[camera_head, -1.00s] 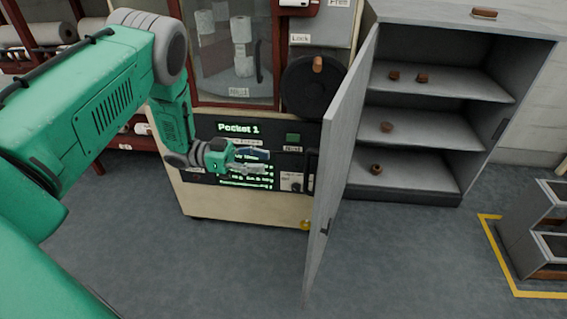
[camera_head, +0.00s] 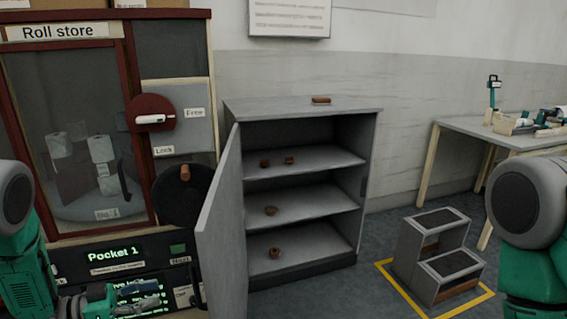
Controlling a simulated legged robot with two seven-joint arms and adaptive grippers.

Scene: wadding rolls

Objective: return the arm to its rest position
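My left gripper (camera_head: 146,297) is low at the left edge area of the camera_head view, in front of the lower panel of the roll store. Its two fingers look apart, with nothing seen between them. My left arm (camera_head: 22,250) comes in at the left edge; its middle part is out of the picture.
The roll store (camera_head: 70,32) has a glass door with white rolls (camera_head: 102,150) behind it. The grey cabinet (camera_head: 300,107) stands open, its door (camera_head: 220,220) swung toward me, small brown items on its shelves. Grey steps (camera_head: 437,250) stand inside yellow floor lines. A table (camera_head: 510,138) stands at right.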

